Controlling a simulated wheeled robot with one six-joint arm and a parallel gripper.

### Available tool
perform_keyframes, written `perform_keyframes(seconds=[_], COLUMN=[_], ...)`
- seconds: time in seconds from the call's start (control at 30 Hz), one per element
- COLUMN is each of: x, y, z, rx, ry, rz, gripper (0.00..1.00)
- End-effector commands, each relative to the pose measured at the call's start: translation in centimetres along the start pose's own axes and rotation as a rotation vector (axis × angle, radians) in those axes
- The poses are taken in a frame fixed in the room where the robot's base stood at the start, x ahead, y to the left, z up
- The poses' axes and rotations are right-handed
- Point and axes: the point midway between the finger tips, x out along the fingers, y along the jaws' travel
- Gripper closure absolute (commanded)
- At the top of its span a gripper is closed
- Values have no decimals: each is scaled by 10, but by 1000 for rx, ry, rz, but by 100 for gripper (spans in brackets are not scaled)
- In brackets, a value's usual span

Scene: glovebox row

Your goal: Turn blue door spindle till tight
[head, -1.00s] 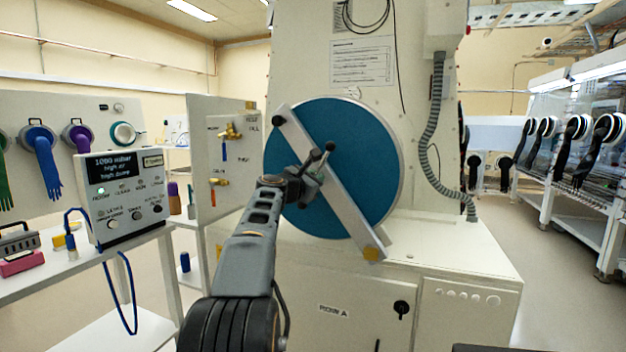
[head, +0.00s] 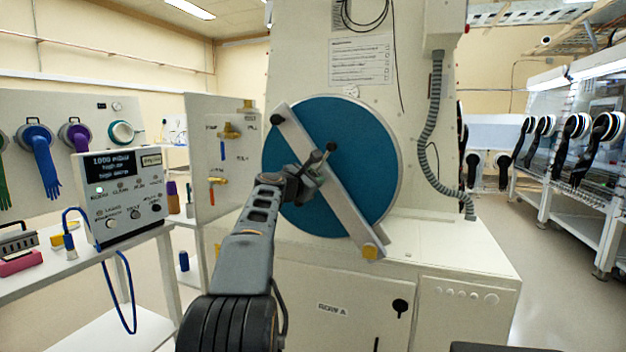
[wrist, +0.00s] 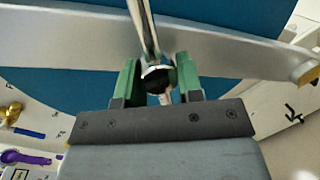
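The round blue door (head: 352,187) is closed on the large cream cabinet, with a pale metal bar (head: 345,205) lying diagonally across it. At the door's middle is the spindle's handle, a thin rod with a black knob (head: 331,147) at its upper right end. My gripper (head: 303,181) is at the handle, in front of the bar. In the wrist view, its two green fingers (wrist: 157,80) stand on either side of a black knob (wrist: 155,82) on the shiny rod. The gap is about as wide as the knob; whether both fingers press on it is unclear.
A side panel with brass valves (head: 229,131) stands left of the door. A control box (head: 121,188) with a blue cable is on a white table farther left. A grey corrugated hose (head: 430,125) runs down the cabinet's right. Open floor lies at right.

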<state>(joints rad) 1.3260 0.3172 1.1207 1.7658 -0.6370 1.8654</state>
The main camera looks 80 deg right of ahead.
Motion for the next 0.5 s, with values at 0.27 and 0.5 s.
perform_keyframes(seconds=[0.27, 0.5], x=[0, -24], y=[0, 0], z=[2, 1], rx=[-2, -1], ry=[-3, -3], rz=[1, 4], gripper=[61, 61])
